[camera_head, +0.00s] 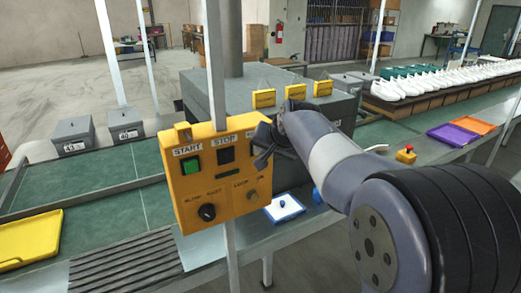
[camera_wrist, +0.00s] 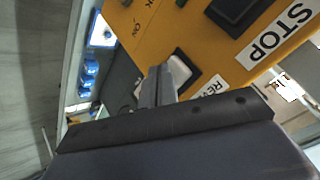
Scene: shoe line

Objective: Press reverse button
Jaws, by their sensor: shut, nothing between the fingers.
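The yellow control box (camera_head: 222,205) is fixed to a pole in the head view. It carries a green START button (camera_head: 191,166), a black STOP button (camera_head: 227,155) and dials below. My gripper (camera_head: 263,150) is shut and empty at the box's upper right, covering the area right of STOP. In the wrist view, my shut fingertips (camera_wrist: 157,84) are at a white button (camera_wrist: 180,71) in a black frame, beside a partly hidden label starting "RE" (camera_wrist: 213,86). The fingers hide part of that button. I cannot tell whether they touch it.
A green conveyor (camera_head: 95,205) runs behind the box, with a grey machine (camera_head: 240,90) on it. A yellow tray (camera_head: 30,240) lies at left.

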